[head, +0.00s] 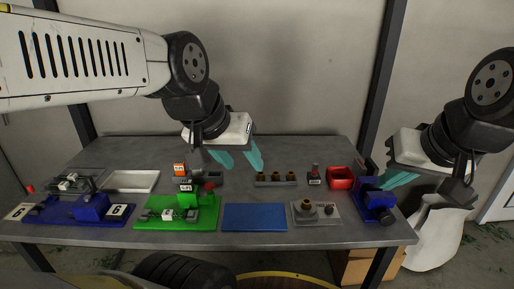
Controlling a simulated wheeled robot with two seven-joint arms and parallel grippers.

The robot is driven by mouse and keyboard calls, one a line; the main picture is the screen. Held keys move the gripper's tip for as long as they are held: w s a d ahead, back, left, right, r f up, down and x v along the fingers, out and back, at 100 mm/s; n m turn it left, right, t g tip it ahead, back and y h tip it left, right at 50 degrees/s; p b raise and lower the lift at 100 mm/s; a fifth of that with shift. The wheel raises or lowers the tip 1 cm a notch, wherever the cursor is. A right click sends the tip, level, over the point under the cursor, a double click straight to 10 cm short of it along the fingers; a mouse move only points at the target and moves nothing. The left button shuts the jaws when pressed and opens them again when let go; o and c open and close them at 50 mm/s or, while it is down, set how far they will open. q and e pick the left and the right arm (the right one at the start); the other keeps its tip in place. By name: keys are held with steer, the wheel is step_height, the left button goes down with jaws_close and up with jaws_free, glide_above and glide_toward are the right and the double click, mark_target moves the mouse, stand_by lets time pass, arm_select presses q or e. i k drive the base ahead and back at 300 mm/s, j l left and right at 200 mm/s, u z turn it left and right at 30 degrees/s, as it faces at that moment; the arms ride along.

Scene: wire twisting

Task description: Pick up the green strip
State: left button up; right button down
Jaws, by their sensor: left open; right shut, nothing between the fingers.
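A flat green plate (150,224) lies at the front of the grey table, left of centre. A green block (187,200) and small grey and white parts stand on it; I cannot tell which green piece is the strip. My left gripper (241,161) has teal fingers spread apart and empty. It hangs above the back middle of the table, to the right of and beyond the green plate. My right gripper (388,181) is shut and empty, near the table's right end by a blue vise. Neither gripper touches anything green.
A bare blue plate (254,217) lies right of the green one. A blue board (62,213) is at the left, a white tray (131,181) behind. A red bin (340,178) and the blue vise (374,199) stand at the right. A grey plate (316,214) holds a round fitting.

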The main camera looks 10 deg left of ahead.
mark_target(168, 214)
steer(key=k+u, duration=0.15)
steer(key=u, duration=1.3)
